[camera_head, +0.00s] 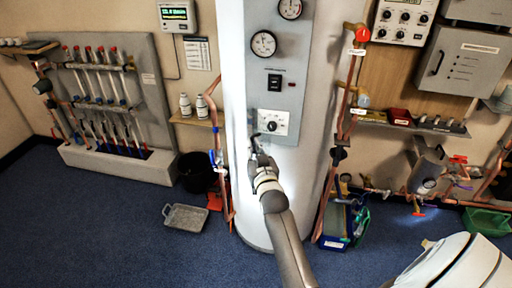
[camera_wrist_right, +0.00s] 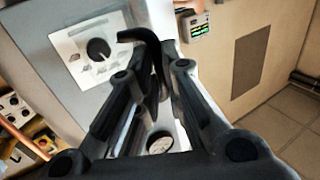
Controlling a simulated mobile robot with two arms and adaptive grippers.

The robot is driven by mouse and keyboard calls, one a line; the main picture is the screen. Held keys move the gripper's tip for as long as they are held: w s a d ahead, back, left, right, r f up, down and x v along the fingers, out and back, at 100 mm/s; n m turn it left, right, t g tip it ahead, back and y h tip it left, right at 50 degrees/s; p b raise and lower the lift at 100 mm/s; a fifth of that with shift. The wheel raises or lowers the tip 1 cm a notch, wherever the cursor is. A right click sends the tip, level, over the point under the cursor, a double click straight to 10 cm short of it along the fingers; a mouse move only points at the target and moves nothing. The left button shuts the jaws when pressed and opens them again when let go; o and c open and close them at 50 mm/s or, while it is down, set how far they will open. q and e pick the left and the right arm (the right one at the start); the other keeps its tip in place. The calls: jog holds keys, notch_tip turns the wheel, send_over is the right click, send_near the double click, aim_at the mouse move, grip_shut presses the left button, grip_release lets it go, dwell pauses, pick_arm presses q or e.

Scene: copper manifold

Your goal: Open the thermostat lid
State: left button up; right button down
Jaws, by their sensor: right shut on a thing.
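The thermostat is a pale square plate (camera_head: 272,122) with a black round knob on the grey panel of the white cylinder. The plate also shows at upper left in the right wrist view (camera_wrist_right: 72,50), with its knob (camera_wrist_right: 98,49) facing out. My right gripper (camera_head: 257,150) is just below and left of the plate in the head view. Its fingers (camera_wrist_right: 154,70) are shut on a dark hooked piece (camera_wrist_right: 143,36) that sticks up between them. I cannot tell whether this piece joins the thermostat lid. No separate lid is clear. My left gripper is not in view.
A dial gauge (camera_head: 264,43) and a black switch (camera_head: 274,83) sit above the thermostat. Copper pipes (camera_head: 342,135) run along the cylinder's right side. A shelf with white bottles (camera_head: 202,106) is at left. A grey tray (camera_head: 186,217) lies on the open blue floor.

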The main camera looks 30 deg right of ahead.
jog(key=shift+w+a, duration=0.3)
jog(key=shift+a, duration=0.15)
jog(key=shift+f, duration=0.1)
jog(key=c, duration=1.5)
grip_release()
jog(key=shift+a, duration=0.1)
jog(key=shift+c, duration=0.2)
jog(key=v, duration=0.7)
jog(key=shift+s, duration=0.2)
jog(key=shift+a, duration=0.1)
